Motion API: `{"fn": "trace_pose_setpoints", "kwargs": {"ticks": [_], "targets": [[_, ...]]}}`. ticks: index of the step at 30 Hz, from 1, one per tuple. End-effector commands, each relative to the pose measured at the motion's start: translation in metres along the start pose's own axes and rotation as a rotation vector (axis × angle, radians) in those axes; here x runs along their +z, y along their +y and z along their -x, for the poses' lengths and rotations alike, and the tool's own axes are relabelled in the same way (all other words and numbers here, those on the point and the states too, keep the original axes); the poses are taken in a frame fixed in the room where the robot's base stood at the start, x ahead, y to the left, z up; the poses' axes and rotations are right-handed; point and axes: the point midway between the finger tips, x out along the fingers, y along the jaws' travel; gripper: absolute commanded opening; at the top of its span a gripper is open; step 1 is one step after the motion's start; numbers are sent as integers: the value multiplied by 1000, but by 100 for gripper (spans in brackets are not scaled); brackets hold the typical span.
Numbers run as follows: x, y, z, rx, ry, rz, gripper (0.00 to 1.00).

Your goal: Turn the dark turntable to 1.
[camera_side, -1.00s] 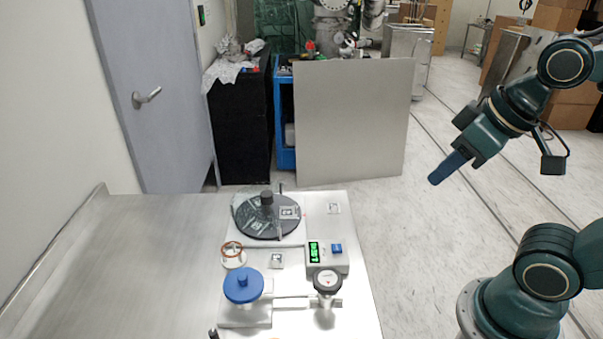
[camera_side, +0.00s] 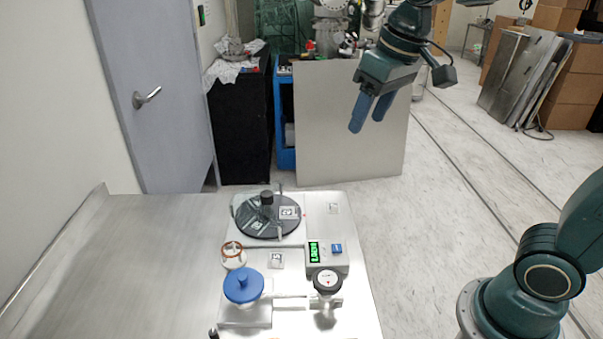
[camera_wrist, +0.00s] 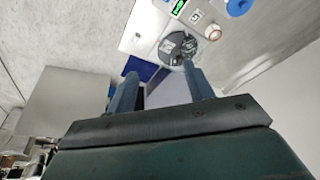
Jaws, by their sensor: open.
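The dark turntable (camera_side: 246,224) is a round black disc on a pale base plate at the back of the bench, with a black knob (camera_side: 266,198) standing on it and a square marker tag (camera_side: 289,212) on its right side. It also shows in the wrist view (camera_wrist: 173,56), at the top between and beyond the fingertips. My gripper (camera_side: 364,127) has two blue fingers held apart with nothing between them. It hangs well above the floor, up and to the right of the turntable and not touching it. The turntable's number marks are too small to read.
A blue-topped valve (camera_side: 244,285), a dial gauge (camera_side: 327,282), a display box with green digits (camera_side: 314,252) and a white part with an orange ring (camera_side: 233,254) stand in front of the turntable. A grey panel (camera_side: 345,150) leans behind the bench. The left bench is clear.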

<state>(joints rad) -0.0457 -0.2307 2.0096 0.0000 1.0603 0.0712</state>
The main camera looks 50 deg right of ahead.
Motion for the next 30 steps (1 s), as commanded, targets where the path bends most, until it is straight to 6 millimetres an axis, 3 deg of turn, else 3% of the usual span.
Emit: {"fn": "trace_pose_setpoints", "kwargs": {"ticks": [15,30], "targets": [[-102,-22,-54,6,-145,-18,52],[-169,-46,-140,22,-272,-35,52]]}}
